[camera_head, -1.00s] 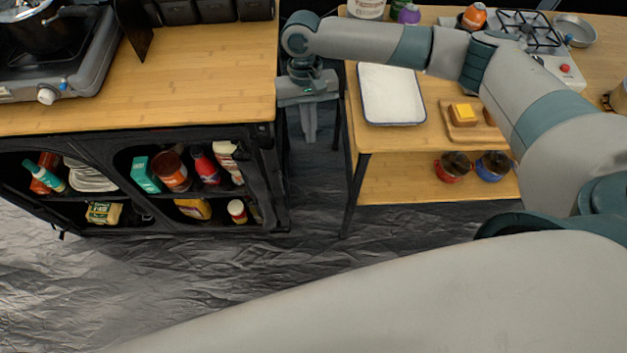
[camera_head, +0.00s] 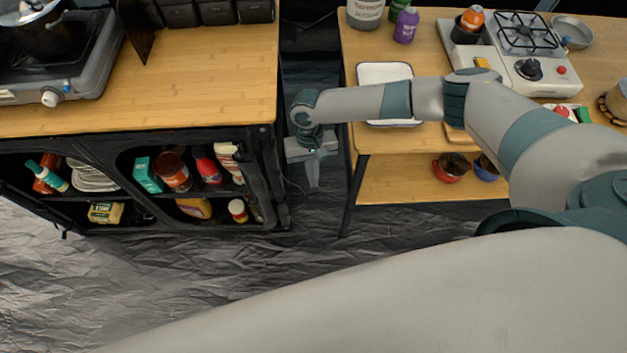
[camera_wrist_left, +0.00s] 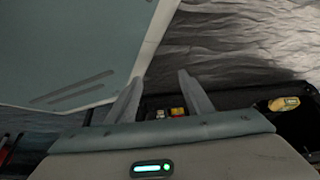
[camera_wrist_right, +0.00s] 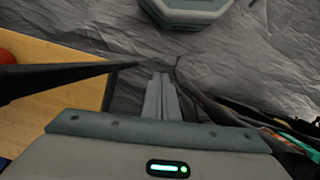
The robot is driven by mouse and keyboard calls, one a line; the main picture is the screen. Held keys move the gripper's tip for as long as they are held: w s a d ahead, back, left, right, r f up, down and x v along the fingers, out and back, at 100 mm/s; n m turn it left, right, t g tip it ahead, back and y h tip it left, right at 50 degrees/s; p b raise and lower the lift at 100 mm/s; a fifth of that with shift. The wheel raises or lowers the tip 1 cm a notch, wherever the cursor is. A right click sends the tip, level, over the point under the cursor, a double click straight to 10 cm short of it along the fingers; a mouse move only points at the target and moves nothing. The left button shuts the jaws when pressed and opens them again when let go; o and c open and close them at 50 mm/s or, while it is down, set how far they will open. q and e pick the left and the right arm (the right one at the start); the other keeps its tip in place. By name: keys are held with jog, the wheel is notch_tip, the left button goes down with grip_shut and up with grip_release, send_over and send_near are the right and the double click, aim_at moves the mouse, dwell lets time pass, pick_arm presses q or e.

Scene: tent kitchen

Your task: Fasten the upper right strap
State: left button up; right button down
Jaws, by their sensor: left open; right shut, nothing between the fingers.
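The black fabric cabinet (camera_head: 125,140) stands at the left in the head view, its front compartments uncovered. Dark fabric (camera_head: 268,175) hangs along its right front edge; I cannot clearly pick out the upper right strap there. In the right wrist view, dark fabric (camera_wrist_right: 215,108) lies just right of the fingers. My right gripper (camera_head: 313,184) is shut and empty, pointing down in the gap beside the cabinet's right edge, apart from the fabric. It also shows in the right wrist view (camera_wrist_right: 162,78). My left gripper (camera_wrist_left: 160,78) is open and empty in the left wrist view, outside the head view.
A wooden table (camera_head: 430,60) with a lower shelf (camera_head: 400,185) stands right of the gap. Its black leg (camera_wrist_right: 60,78) crosses the right wrist view, left of the fingers. A stove (camera_head: 530,50) and white tray (camera_head: 385,72) are on it. Floor in front is clear.

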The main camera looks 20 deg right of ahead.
jog(key=shift+x, duration=1.15)
